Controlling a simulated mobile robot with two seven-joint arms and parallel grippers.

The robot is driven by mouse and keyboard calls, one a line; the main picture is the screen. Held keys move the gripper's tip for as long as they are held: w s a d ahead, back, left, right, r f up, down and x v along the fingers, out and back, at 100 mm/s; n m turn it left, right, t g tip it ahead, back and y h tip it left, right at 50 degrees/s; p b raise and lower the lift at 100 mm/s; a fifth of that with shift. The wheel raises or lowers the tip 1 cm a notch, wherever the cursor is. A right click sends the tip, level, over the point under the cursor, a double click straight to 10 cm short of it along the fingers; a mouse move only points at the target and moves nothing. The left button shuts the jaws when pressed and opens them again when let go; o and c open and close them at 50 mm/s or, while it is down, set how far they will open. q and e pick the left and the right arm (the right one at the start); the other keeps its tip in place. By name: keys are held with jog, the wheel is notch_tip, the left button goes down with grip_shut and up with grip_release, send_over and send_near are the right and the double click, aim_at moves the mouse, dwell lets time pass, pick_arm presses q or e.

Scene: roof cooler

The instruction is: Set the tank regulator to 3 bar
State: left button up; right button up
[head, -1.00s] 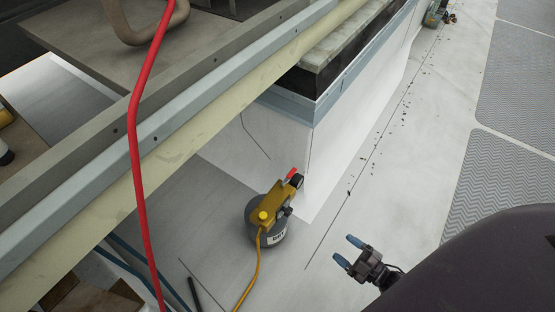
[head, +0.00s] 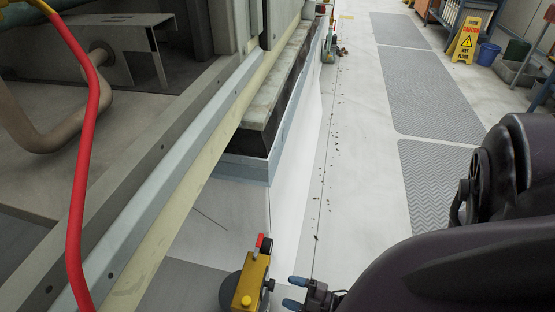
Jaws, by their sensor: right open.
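I cannot clearly make out a tank regulator or its scale. A small greenish unit (head: 329,47) stands at the far end of the white wall, too small to read. Nearer, a yellow block with a red-tipped part (head: 255,278) sits on a dark round body (head: 229,291), cut off by the bottom edge. My right gripper (head: 291,293) is open and empty, with blue fingertips, just right of the yellow block and apart from it in the picture. My left gripper is not in view.
A red hose (head: 87,150) and a long metal rail (head: 150,165) cross the left side. Dark bits lie along the floor seam. Grey mats (head: 425,95), a yellow wet-floor sign (head: 467,40) and a blue bucket (head: 488,53) are at right. The pale floor between is mostly clear.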

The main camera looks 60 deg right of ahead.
aim_at(270, 285)
jog(key=shift+x, duration=2.3)
jog(key=c, duration=0.9)
jog(key=shift+m, duration=0.4)
jog(key=m+y, duration=0.1)
jog(key=m, duration=0.7)
jog(key=m+g+y+b, duration=0.1)
jog(key=m, duration=0.7)
jog(key=m+g+b, duration=0.1)
jog(key=m, duration=0.6)
jog(key=shift+d+m+y, duration=0.25)
jog(key=shift+m+y, duration=0.15)
